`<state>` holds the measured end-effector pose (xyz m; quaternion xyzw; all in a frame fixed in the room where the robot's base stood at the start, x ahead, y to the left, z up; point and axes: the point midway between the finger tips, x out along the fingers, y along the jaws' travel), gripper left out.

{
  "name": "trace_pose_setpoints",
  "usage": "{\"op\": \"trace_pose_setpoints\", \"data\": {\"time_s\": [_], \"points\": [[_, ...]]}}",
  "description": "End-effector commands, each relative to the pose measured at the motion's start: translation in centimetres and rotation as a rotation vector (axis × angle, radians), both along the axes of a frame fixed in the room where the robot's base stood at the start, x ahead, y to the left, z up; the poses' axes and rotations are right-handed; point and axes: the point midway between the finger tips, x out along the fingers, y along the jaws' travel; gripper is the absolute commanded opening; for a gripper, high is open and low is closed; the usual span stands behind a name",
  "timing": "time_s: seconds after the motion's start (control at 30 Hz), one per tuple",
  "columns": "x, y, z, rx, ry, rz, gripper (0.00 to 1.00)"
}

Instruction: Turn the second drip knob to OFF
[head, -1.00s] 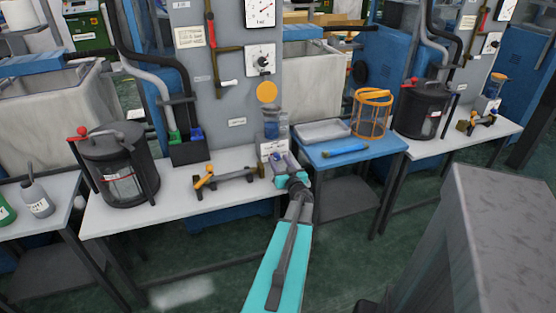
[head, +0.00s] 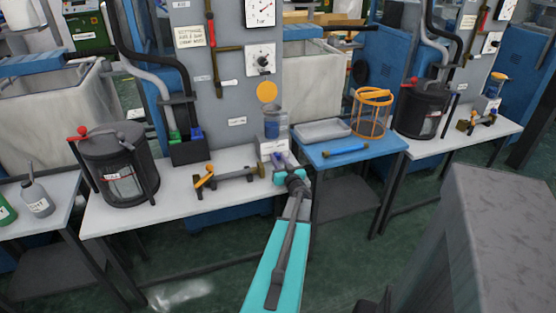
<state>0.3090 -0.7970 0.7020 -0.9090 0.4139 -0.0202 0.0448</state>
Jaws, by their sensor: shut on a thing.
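A drip oiler stands at the back of the white bench, with a clear blue-tinted cup (head: 273,125), a round orange disc (head: 267,92) above it and a pale labelled block (head: 268,148) below. My gripper (head: 279,160) is at the front of this block, shut on the drip knob there. The jaws and wrist hide the knob, so its pointer and setting cannot be read. Another drip oiler (head: 495,86) with an orange top stands on the far right bench, apart from my gripper.
A yellow-handled valve fitting (head: 228,176) lies left of my gripper on the white bench (head: 150,212). A dark pot (head: 118,165) with a red-knobbed lever stands further left. The blue table (head: 385,150) at the right bears a grey tray (head: 322,131) and an orange basket (head: 370,112).

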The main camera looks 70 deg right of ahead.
Motion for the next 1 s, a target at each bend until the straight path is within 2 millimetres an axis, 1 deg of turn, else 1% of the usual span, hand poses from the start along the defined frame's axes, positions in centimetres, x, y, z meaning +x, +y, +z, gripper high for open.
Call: {"op": "trace_pose_setpoints", "data": {"time_s": [0.17, 0.5, 0.87, 0.9, 1.0], "points": [[0.13, 0.12, -0.06, -0.039, 0.047, 0.004, 0.02], [0.18, 0.17, -0.06, -0.158, 0.194, 0.004, 0.02], [0.21, 0.19, -0.02, -0.173, 0.211, 0.006, 0.02], [0.21, 0.2, -0.02, -0.173, 0.211, 0.006, 0.28], [0.2, 0.17, -0.01, -0.172, 0.211, 0.005, 0.43]]}}
